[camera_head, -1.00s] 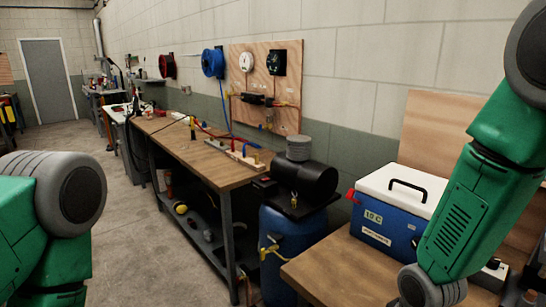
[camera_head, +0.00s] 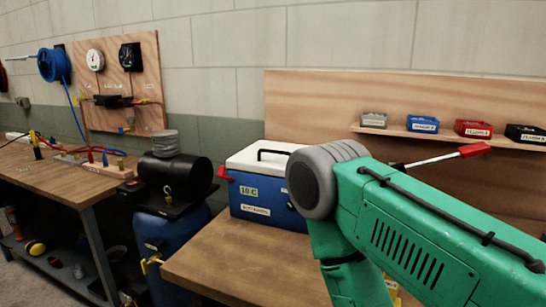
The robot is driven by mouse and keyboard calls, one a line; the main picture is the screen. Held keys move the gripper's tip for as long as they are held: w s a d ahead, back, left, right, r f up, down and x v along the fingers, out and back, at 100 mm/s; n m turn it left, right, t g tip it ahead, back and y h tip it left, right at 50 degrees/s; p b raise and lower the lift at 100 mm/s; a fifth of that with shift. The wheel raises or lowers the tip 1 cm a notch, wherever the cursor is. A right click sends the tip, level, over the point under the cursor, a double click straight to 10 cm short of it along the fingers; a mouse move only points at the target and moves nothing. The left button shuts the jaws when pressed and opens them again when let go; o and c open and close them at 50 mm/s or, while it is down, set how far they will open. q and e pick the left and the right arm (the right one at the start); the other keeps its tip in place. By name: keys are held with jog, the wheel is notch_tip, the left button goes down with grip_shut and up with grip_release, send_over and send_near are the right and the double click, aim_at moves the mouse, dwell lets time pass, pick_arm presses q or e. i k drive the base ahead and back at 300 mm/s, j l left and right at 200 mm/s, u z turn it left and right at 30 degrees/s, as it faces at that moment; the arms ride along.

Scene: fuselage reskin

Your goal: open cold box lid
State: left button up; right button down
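The cold box (camera_head: 259,201) is a blue cooler with a label reading 10 C. It stands on a wooden bench in the middle of the head view. Its white lid (camera_head: 257,159) has a black handle (camera_head: 272,153) and looks shut. A red part (camera_head: 225,174) shows at its left end. My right arm's green and grey links cover the right part of the box. Neither of my grippers is in view.
The wooden bench (camera_head: 212,259) is clear in front of the box. Left of it stand a blue barrel (camera_head: 170,243) and a black compressor (camera_head: 176,176). A shelf (camera_head: 434,131) with small bins and a red-handled tool (camera_head: 460,154) are at the right.

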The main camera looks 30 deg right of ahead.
aim_at(267, 158)
jog(key=j, duration=0.15)
jog(key=i+j+z, duration=0.1)
jog(key=z, duration=0.4)
jog(key=j+z, duration=0.3)
jog(key=z, duration=0.2)
